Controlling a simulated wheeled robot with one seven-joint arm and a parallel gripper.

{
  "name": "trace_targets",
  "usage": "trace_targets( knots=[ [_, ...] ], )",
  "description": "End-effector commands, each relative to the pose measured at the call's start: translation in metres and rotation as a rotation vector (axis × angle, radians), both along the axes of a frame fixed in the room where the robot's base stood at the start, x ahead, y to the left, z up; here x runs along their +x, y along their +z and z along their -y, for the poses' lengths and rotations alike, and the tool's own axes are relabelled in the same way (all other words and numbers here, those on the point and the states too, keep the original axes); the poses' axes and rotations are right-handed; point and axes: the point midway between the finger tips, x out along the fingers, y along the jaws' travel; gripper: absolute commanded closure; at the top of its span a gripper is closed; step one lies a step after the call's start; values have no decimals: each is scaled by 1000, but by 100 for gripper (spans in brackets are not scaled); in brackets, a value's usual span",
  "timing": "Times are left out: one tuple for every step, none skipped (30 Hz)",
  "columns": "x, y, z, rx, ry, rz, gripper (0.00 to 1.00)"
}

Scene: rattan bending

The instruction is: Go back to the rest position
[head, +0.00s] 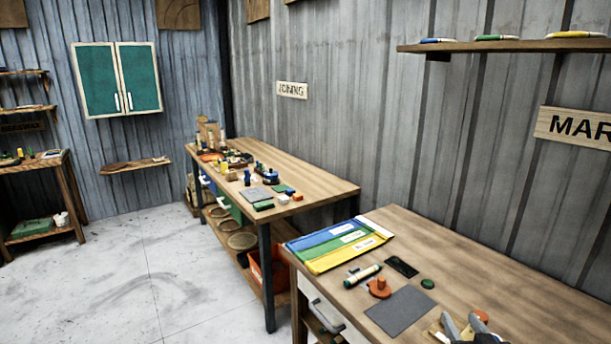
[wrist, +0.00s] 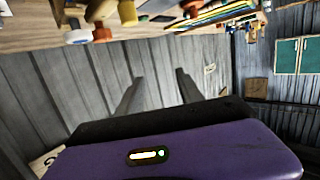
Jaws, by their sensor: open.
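My gripper (head: 461,327) shows at the bottom right edge of the head view, above the near workbench (head: 510,275). Its two grey fingers are apart with nothing visible between them. In the wrist view my gripper (wrist: 158,92) is open and empty, with the fingers pointing toward the grey corrugated wall. The wrist picture is upside down, with the bench along its top edge. The rest of my arm is out of the head view.
The near bench holds a blue, green and yellow striped mat (head: 338,243), a marker (head: 362,276), an orange stamp-like piece (head: 380,288), a dark grey pad (head: 400,312) and a black flat piece (head: 401,267). A second bench (head: 310,178) stands behind. The floor (head: 110,270) at left is clear.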

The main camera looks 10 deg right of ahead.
Motion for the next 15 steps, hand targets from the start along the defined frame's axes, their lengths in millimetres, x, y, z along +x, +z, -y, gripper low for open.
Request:
trace_targets(
  knots=[
    [-14, -5, -20, 23, -5, 36, 57],
    [-22, -5, -28, 32, -11, 57, 57],
    [-33, -6, -40, 45, -18, 86, 57],
    [-42, -6, -48, 53, -23, 106, 57],
    [-51, -6, -56, 60, -27, 124, 57],
    [-64, -6, -66, 69, -33, 147, 57],
    [-74, -6, -73, 75, -36, 161, 57],
    [-84, -6, -81, 81, -38, 177, 57],
    [-98, -6, -90, 86, -42, 193, 57],
    [-109, -6, -97, 89, -44, 205, 57],
    [-120, -5, -103, 93, -44, 214, 57],
    [-134, -5, -112, 97, -44, 226, 57],
    [-145, -4, -118, 98, -42, 234, 57],
    [-157, -3, -124, 98, -40, 240, 57],
    [-172, -3, -131, 100, -37, 246, 57]
  ],
)
